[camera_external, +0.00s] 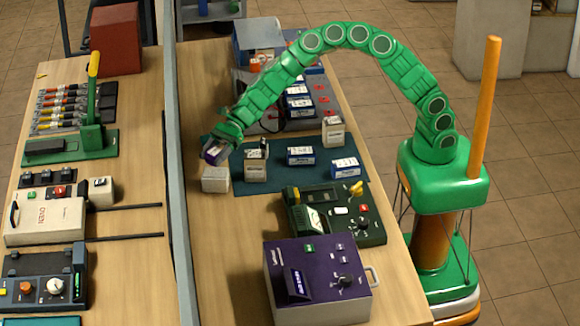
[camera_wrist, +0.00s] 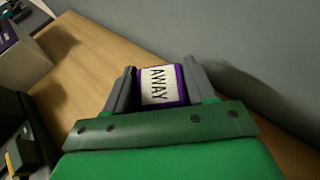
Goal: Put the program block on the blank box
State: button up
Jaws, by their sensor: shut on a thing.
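My gripper (camera_external: 217,146) is shut on a purple block (camera_external: 213,156) with a white label. In the wrist view the block (camera_wrist: 163,86) sits between the two grey fingers of my gripper (camera_wrist: 161,82), and its label reads AWAY. I take it as the program block. In the external view, a plain whitish box (camera_external: 215,180) stands on the bench just below the held block in the picture. It has no visible writing, so I take it as the blank box. I cannot tell whether block and box touch. The box is not clearly visible in the wrist view.
A cream box (camera_external: 256,170) with something in its top stands right of the plain box. Blue-and-white blocks (camera_external: 301,157) lie on a dark teal mat (camera_external: 285,181). A grey divider (camera_external: 178,150) runs close on the left. A purple device (camera_external: 318,282) stands at the front; bare wood lies left of it.

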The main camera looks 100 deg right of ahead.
jog(key=shift+w+f, duration=0.2)
jog(key=shift+f, duration=1.6)
jog(key=o, duration=1.1)
jog(key=shift+f, duration=0.1)
jog(key=shift+v, duration=6.05)
